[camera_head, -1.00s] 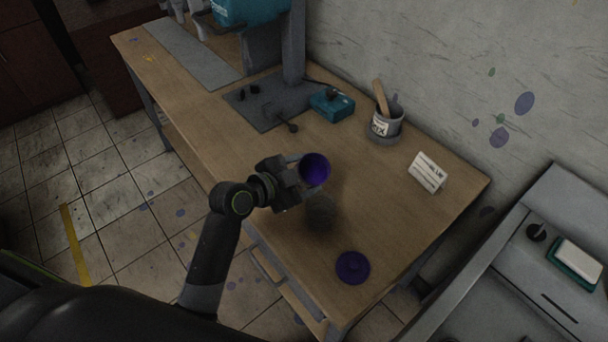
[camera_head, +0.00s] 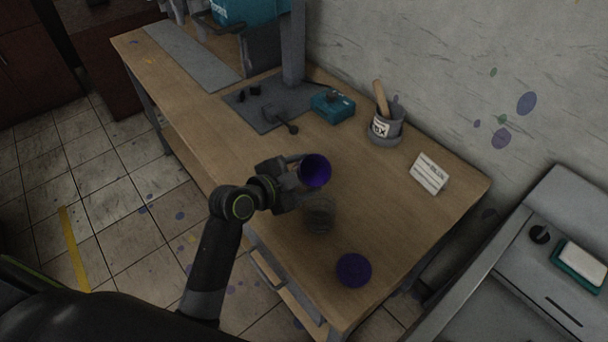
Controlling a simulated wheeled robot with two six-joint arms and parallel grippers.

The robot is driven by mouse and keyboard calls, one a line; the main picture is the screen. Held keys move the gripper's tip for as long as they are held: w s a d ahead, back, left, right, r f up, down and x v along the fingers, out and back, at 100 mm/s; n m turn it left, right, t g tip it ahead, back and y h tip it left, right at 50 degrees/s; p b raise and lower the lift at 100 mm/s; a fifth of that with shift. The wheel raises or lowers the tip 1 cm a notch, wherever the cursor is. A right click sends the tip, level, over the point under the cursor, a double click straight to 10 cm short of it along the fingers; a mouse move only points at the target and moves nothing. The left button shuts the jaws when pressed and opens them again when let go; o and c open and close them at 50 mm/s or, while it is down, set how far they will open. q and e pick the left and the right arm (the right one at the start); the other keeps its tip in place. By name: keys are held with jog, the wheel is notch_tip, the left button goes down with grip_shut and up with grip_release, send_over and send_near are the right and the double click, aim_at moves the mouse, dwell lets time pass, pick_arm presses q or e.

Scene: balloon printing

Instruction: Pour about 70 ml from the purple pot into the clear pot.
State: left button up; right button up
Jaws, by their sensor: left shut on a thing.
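The purple pot (camera_head: 315,171) is held above the table by my left gripper (camera_head: 299,181), which is shut on it. Its open mouth faces up toward the camera and its inside looks deep purple; I cannot tell the liquid level or the exact tilt. The clear pot (camera_head: 320,216) looks like a dark, see-through round shape on the table, just below the purple pot in the picture. No stream of liquid shows between them. A round purple lid (camera_head: 353,270) lies near the table's front right. My right gripper is not in view.
The wooden table (camera_head: 410,225) also bears a grey pot with a wooden stick (camera_head: 385,124), a white label card (camera_head: 429,173), a teal box (camera_head: 332,106) and a machine base (camera_head: 270,100). A grey cabinet (camera_head: 500,290) stands at the right. The table's right part is mostly clear.

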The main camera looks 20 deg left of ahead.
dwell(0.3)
pick_arm(q)
jog(key=shift+b, duration=0.4)
jog(key=shift+t, duration=0.3)
jog(key=shift+r+m, duration=0.1)
jog(key=shift+m, duration=0.2)
jog(key=shift+b, duration=0.65)
dwell(0.7)
jog(key=shift+m+t+y+b, duration=0.5)
jog(key=shift+m+b, duration=0.5)
jog(key=shift+b, duration=0.55)
dwell(3.5)
